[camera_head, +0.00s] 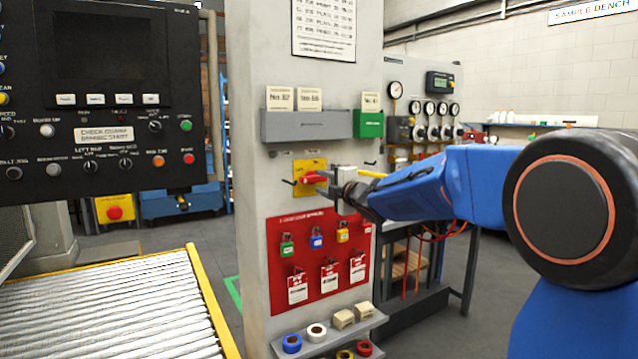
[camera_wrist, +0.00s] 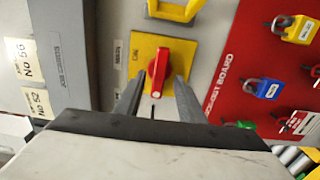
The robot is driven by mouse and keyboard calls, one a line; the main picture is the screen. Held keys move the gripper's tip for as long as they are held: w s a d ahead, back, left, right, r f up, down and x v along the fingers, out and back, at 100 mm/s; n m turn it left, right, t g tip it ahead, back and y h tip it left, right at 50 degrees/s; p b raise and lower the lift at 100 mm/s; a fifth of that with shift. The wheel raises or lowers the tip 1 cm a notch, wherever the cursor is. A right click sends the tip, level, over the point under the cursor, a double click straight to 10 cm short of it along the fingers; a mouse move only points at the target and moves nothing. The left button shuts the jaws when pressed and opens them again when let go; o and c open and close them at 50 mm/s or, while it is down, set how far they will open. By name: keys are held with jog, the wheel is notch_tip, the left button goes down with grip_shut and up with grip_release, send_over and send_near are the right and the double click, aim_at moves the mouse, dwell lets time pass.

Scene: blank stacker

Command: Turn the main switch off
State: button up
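The main switch is a red handle (camera_wrist: 157,72) on a yellow plate (camera_wrist: 181,47), on the grey column. In the wrist view the handle lies between my two fingertips, with a gap visible on each side. A label reading ON is on the plate left of the handle. In the head view the red handle (camera_head: 313,179) lies roughly level on its yellow plate (camera_head: 310,164). My gripper (camera_head: 325,183) reaches it from the right and hides part of the plate. My gripper (camera_wrist: 157,84) is open around the handle, apparently without gripping it.
A red lockout board (camera_head: 283,270) with padlocks and tags is below the switch. A grey card holder (camera_head: 290,125) and green box (camera_head: 368,124) are above. A shelf (camera_head: 330,336) with tape rolls is below. A control panel (camera_head: 100,95) and roller conveyor (camera_head: 110,305) stand left.

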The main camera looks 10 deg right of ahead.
jog(key=v, duration=1.5)
jog(key=s+d+f+m+g+h, duration=0.2)
jog(key=s+d+f+m+h, duration=0.2)
jog(key=s+f+m, duration=0.3)
jog(key=s+d+f+m+g+h, duration=0.2)
jog(key=s+d+f+m+h, duration=0.15)
jog(key=s+m, duration=0.4)
jog(key=s+a+f+m+g+y, duration=0.1)
jog(key=s+a+f+m+g, duration=0.2)
jog(key=s+f, duration=0.5)
jog(key=s+a+f+m+g+y, duration=0.1)
jog(key=s+a+f+m+g, duration=0.2)
jog(key=s+f, duration=0.6)
jog(key=s+m+g, duration=0.1)
jog(key=s+g, duration=0.1)
jog(key=s, duration=0.5)
jog(key=shift+s, duration=0.4)
jog(key=shift+s+f, duration=0.1)
jog(key=shift+s, duration=0.05)
jog(key=shift+c, duration=0.2)
jog(key=shift+a, duration=0.1)
jog(key=shift+c, duration=0.4)
